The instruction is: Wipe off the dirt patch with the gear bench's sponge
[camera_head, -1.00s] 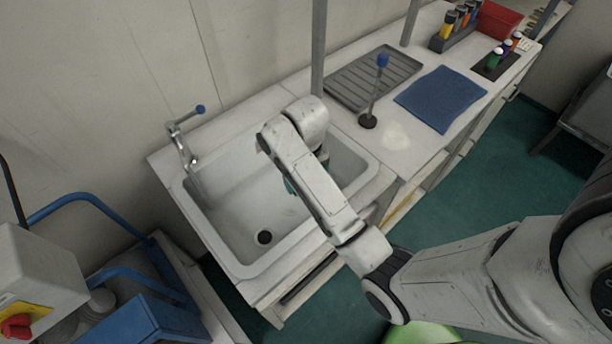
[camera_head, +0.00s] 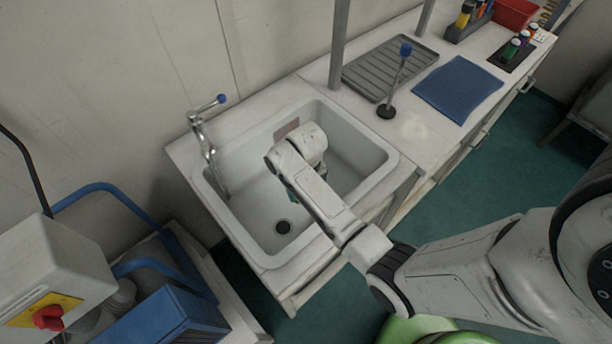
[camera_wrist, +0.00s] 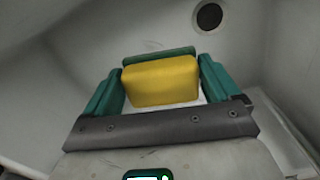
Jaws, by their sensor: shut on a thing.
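The sponge (camera_wrist: 160,82) is a yellow block with a green layer on its far side in the wrist view. My gripper (camera_wrist: 161,76) is shut on it, with a teal finger at each side. In the head view, my wrist hides the sponge and most of the gripper over the sink basin. A faint pale patch (camera_head: 413,126) lies on the counter right of the sink, away from my gripper. A small reddish-brown patch (camera_head: 287,128) shows on the basin's back wall, just behind my wrist. I cannot tell which mark is the dirt patch.
The sink (camera_head: 245,243) has a tap (camera_head: 208,145) at its left and a drain (camera_head: 283,227). An upright blue-topped lever (camera_head: 398,75), a grey ribbed mat (camera_head: 385,72) and a blue cloth (camera_head: 458,90) are on the counter. A blue cart stands front left.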

